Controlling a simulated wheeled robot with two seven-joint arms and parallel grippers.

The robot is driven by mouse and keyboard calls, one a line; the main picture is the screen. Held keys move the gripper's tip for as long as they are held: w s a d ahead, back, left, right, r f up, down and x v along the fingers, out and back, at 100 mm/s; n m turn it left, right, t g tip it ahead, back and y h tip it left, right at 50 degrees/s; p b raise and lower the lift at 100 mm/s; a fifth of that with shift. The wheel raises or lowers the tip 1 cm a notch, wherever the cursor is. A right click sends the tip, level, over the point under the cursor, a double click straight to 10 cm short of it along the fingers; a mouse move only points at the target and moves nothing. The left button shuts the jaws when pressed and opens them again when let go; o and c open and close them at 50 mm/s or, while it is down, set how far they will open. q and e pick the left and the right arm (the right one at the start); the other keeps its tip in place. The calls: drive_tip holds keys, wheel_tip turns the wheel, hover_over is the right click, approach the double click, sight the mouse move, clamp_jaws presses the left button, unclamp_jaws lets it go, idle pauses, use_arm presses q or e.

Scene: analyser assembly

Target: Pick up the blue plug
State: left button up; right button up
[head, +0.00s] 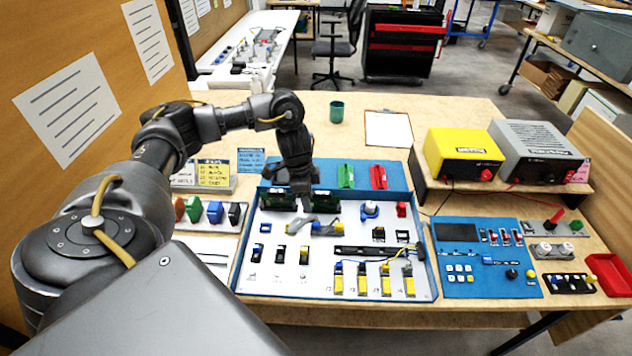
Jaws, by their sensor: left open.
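A blue plug-like block (214,211) stands upright in a rack at the left of the blue-rimmed panel tray (432,262), in a row with red, green and black ones. Small blue parts also show on the tray, one (337,213) by a grey and yellow piece; which of these is the task's plug I cannot tell for sure. My left gripper (304,203) is open and points down over the back of the tray, right of the rack and near the green circuit boards. Its fingertips are small and dark here. My right gripper is not in view.
Green (346,176) and red (379,177) blocks stand behind the tray. A green cup (337,112) and a clipboard (388,128) lie farther back. Yellow (464,155) and grey (540,150) boxes stand on a shelf at right. A blue control panel (460,285) lies below them.

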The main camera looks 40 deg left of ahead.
use_arm(q)
hover_over(316, 223)
drive_tip(key=s+a, duration=0.1)
drive_tip(key=shift+f, duration=2.8)
drive_tip(key=f, duration=0.4)
drive_tip(key=shift+w+d+p, duration=0.35)
drive_tip(key=shift+d+p, duration=0.05)
drive_tip(key=shift+f, duration=0.55)
clamp_jaws()
